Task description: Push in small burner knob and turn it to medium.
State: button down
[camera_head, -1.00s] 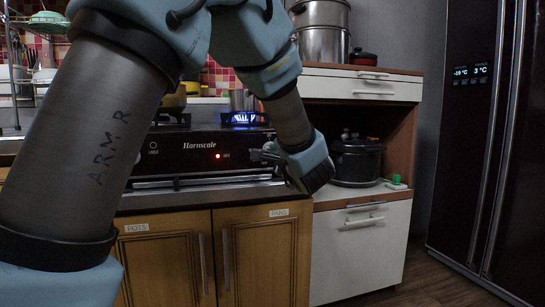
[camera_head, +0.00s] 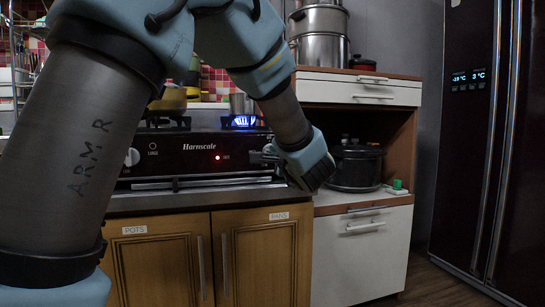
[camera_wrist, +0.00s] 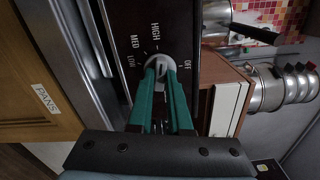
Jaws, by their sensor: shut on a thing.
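The small burner knob (camera_wrist: 160,64) is a pale round knob with a raised grip bar on the black stove panel (camera_wrist: 125,15). Labels OFF, HIGH, MED and LOW are printed around it in the wrist view. My gripper (camera_wrist: 159,72) is shut on the knob, with green fingers on both sides of its bar. The bar runs roughly up the picture, toward the HIGH side; its exact pointer setting is hard to tell. In the head view my gripper (camera_head: 272,156) is at the panel's right end and hides the knob. A blue flame (camera_head: 241,121) burns on the right burner.
The large knob (camera_head: 131,157) is at the panel's left, partly behind my arm. A yellow pot (camera_head: 170,99) stands at the left burner and a steel pot (camera_head: 240,103) behind the flame. A dark pot (camera_head: 357,166) sits in the shelf right of my gripper.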

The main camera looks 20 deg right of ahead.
jog(key=shift+n+b, duration=1)
jog(key=shift+b, duration=1)
jog(key=shift+f+b, duration=0.1)
jog(key=shift+b, duration=0.45)
jog(key=shift+n+b, duration=1.2)
jog(key=shift+b, duration=0.75)
jog(key=shift+n+b, duration=0.4)
jog(key=shift+b, duration=0.55)
jog(key=shift+n+b, duration=1)
jog(key=shift+b, duration=0.85)
jog(key=shift+w+n+b, duration=0.1)
jog(key=shift+n+b, duration=0.6)
jog(key=shift+b, duration=1)
jog(key=shift+r+n+b, duration=0.2)
jog(key=shift+n+b, duration=0.2)
jog(key=shift+b, duration=0.25)
